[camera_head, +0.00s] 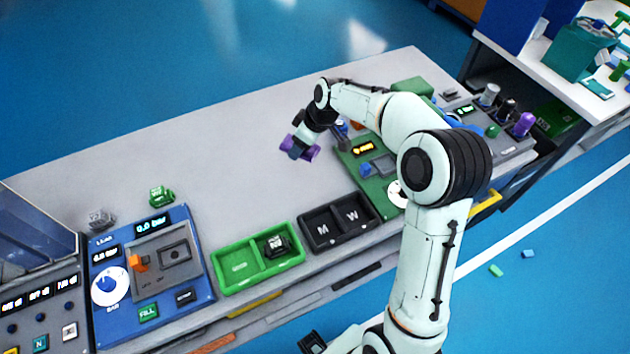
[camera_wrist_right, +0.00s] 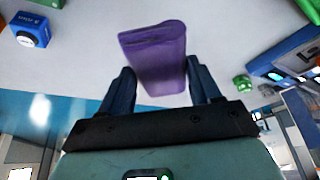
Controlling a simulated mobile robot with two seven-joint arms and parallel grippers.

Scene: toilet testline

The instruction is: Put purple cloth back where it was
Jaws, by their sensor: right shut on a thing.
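The purple cloth (camera_head: 314,153) is a folded, flat-sided bundle above the grey bench top near its middle. My right gripper (camera_head: 300,147) is shut on it. In the right wrist view the purple cloth (camera_wrist_right: 157,58) stands out past the two dark fingers of the right gripper (camera_wrist_right: 163,88). I cannot tell how far the cloth is above the bench.
The long grey bench (camera_head: 230,150) has much free room. Near its front stand a blue test panel (camera_head: 190,282), a green two-part tray (camera_head: 240,285), a black tray marked M and W (camera_head: 338,240) and a green panel (camera_head: 350,170). Purple-topped and other cylinders (camera_head: 523,124) stand far right.

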